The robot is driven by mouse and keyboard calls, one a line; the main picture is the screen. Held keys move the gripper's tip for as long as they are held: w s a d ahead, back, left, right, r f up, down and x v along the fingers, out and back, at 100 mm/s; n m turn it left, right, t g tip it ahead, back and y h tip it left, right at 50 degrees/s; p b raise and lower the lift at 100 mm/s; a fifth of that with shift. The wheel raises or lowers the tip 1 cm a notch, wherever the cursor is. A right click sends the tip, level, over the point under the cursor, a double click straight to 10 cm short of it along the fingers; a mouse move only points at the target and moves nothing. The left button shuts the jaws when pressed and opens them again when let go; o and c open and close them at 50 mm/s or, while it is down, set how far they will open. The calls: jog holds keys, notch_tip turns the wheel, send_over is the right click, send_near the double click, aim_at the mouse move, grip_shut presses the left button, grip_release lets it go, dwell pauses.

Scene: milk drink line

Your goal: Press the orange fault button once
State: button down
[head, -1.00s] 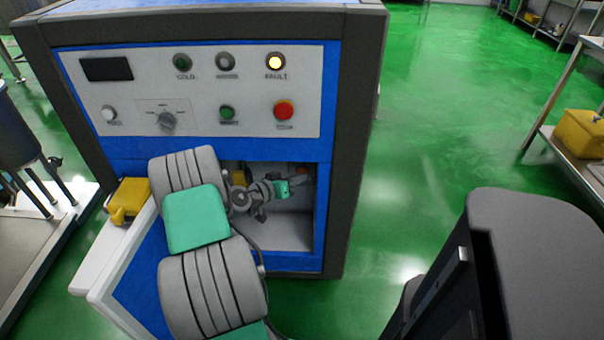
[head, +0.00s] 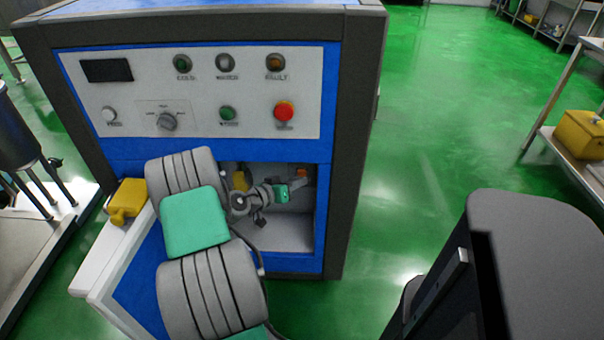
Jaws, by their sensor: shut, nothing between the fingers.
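A small orange part (head: 301,173), which looks like the orange button, shows inside the open compartment (head: 290,232) in the lower front of the machine. My gripper (head: 298,183) is inside the compartment, shut and empty, just below and in front of the orange part. Whether its tips touch it, I cannot tell, as they are small and dark. The fault lamp (head: 275,62) at the panel's upper right is dark.
A red button (head: 284,110), green button (head: 228,114) and knob (head: 167,122) sit on the panel (head: 210,90) above. A yellow part (head: 240,179) is inside the compartment. A yellow object (head: 127,200) sits on the white ledge at left.

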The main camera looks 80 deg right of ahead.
jog(key=shift+s+a+p, duration=0.15)
jog(key=shift+s+a, duration=0.05)
jog(key=shift+a, duration=0.6)
jog(key=shift+s+a+p, duration=0.2)
jog(key=shift+a, duration=0.65)
jog(key=shift+s+a+p, duration=0.15)
jog(key=shift+s+a, duration=0.05)
jog(key=shift+a, duration=0.6)
